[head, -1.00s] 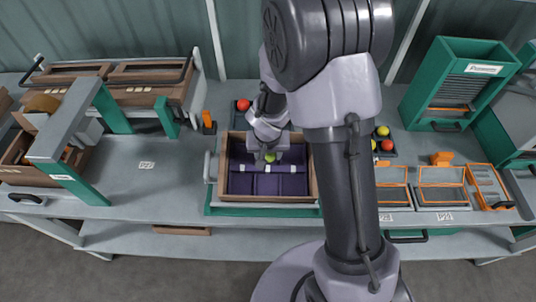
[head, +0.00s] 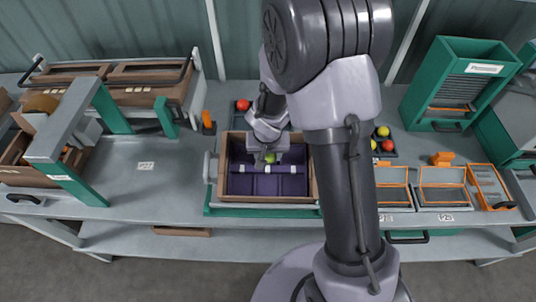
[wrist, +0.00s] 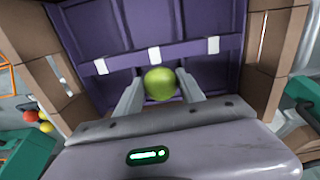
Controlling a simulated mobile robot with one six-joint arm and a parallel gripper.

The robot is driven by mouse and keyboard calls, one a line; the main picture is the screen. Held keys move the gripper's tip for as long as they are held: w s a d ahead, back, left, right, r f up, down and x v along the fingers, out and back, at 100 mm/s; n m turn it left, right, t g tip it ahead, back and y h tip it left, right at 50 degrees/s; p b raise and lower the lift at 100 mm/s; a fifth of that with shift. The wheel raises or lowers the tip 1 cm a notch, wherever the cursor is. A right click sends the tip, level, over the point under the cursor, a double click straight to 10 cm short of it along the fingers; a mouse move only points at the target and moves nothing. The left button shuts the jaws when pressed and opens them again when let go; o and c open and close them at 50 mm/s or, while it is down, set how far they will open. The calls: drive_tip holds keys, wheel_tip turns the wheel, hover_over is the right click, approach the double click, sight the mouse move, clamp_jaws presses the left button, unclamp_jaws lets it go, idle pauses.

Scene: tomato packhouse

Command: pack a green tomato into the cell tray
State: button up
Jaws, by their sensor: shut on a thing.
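A green tomato (wrist: 160,84) is held between the two fingers of my gripper (wrist: 157,90) in the wrist view. In the head view the green tomato (head: 270,157) shows just below my gripper (head: 268,155). The cell tray is a wooden-walled box (head: 221,180) with a purple lining divided into cells. My gripper is over the tray's interior, with the tomato above or inside the cells; the exact height is hard to tell. The cells in front of the tomato look empty. My arm hides the tray's right back part.
A dark tray with a red tomato (head: 243,105) stands behind the cell tray. A yellow tomato (head: 383,131) and a red tomato (head: 388,145) sit right of my arm. Orange-rimmed bins (head: 442,187) stand at the right. The bench left of the tray is clear.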

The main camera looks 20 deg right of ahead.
drive_tip(key=shift+f, duration=0.3)
drive_tip(key=o, duration=1)
drive_tip(key=shift+r, duration=0.1)
drive_tip(key=shift+p+v, duration=3.05)
drive_tip(key=shift+v, duration=2.4)
drive_tip(key=shift+r, duration=0.1)
